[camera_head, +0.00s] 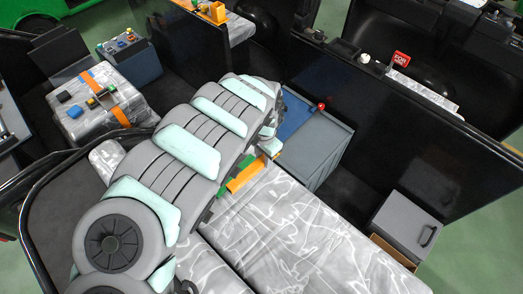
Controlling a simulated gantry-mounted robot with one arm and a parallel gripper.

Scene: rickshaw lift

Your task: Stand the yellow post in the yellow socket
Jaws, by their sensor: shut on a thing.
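My arm fills the middle of the head view and hides much of the seat behind it. My gripper (271,146) is at its far end, low near the grey seat, mostly hidden by the arm. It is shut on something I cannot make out. A yellow-orange block (246,174) shows just below the gripper at the seat's edge, with a green piece beside it; whether they touch the gripper is unclear. Another yellow piece (215,12) stands on a far grey seat at the top. I cannot tell which yellow piece is the post or the socket.
A grey box with a blue top (297,117) and a red knob (321,106) stand right of the gripper. The wide grey seat (310,235) is clear in front. A strapped bundle (95,100) with small blocks lies left. Dark walls (385,130) rise on the right.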

